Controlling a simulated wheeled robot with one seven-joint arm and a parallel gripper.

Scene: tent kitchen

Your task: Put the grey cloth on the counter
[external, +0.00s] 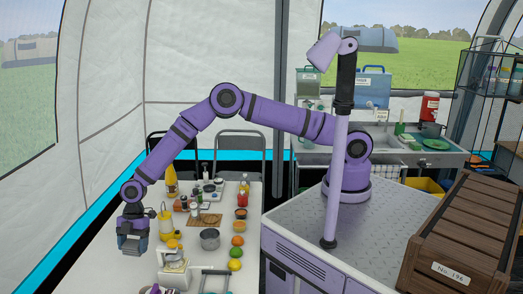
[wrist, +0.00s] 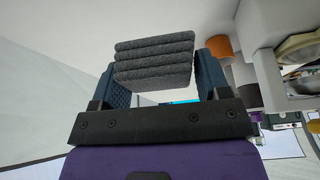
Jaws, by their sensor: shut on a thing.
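The grey cloth (wrist: 154,62) is folded into a thick stack of several layers and sits between my gripper's two blue fingers in the wrist view. My gripper (external: 133,243) is shut on it and hangs over the left part of the white table in the external view. There the fingers hide most of the cloth, and I cannot make it out clearly. The metal counter (external: 455,159) stands at the back right, far from my gripper, with a green plate (external: 436,144) and other items on it.
The white table (external: 107,262) carries bottles, a metal pot (external: 209,239), fruit and a cream kitchen appliance (external: 174,272). Dark folding chairs (external: 240,141) stand behind it. A wooden crate (external: 462,235) is at the front right. The table's left front is bare.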

